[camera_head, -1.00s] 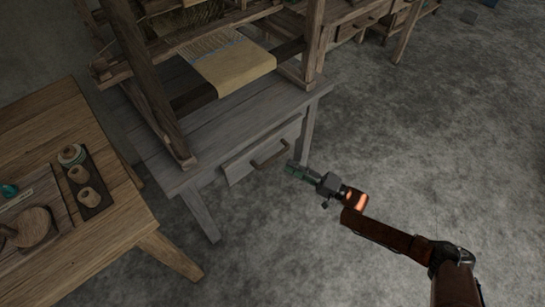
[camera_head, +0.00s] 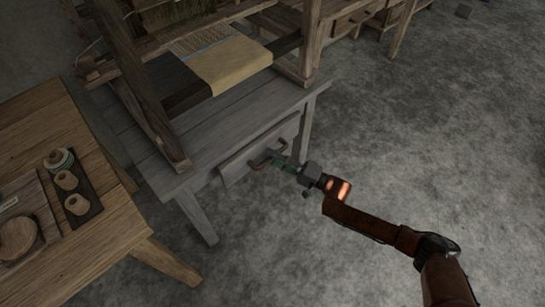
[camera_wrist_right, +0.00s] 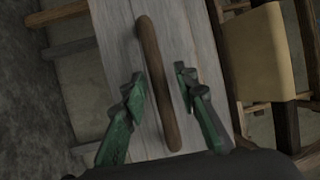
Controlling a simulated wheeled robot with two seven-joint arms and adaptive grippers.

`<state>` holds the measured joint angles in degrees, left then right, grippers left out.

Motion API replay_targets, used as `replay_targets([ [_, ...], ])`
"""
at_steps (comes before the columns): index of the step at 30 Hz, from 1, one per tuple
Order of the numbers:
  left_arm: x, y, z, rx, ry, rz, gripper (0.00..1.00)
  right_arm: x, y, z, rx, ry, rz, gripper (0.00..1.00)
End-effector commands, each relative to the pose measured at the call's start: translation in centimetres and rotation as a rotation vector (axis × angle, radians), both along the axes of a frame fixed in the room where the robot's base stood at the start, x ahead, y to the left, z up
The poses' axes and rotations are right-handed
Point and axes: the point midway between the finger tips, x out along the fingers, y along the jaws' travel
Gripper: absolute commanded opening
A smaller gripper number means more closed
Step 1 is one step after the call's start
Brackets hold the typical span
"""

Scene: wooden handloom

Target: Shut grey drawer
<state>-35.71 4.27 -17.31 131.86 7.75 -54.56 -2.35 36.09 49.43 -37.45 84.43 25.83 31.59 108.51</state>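The grey drawer (camera_head: 238,168) is under the grey table top, its front seeming to stand out a little from the frame. Its brown bar handle (camera_head: 257,163) is partly hidden by my right gripper (camera_head: 276,160), which is at the drawer front. In the right wrist view, the handle (camera_wrist_right: 158,85) runs up and down between the two spread green fingers (camera_wrist_right: 160,86). I see a gap on both sides, so the fingers are open around or just in front of it; the exact depth is unclear. My left gripper is not in view.
The wooden loom with yellow cloth (camera_head: 238,68) stands on the grey table (camera_head: 205,139).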

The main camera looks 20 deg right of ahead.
Motion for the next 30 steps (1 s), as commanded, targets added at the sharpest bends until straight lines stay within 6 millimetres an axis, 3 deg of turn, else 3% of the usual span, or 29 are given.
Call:
replay_targets([
  [11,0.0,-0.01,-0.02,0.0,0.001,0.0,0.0,-0.02,-0.04,-0.07,-0.001,0.001,0.0,0.0],
  [26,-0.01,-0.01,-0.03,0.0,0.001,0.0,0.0,-0.02,-0.06,-0.12,-0.001,0.002,-0.001,0.0],
  [30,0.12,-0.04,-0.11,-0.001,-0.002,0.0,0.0,0.45,-0.87,-0.18,-0.002,0.002,-0.014,0.0],
])
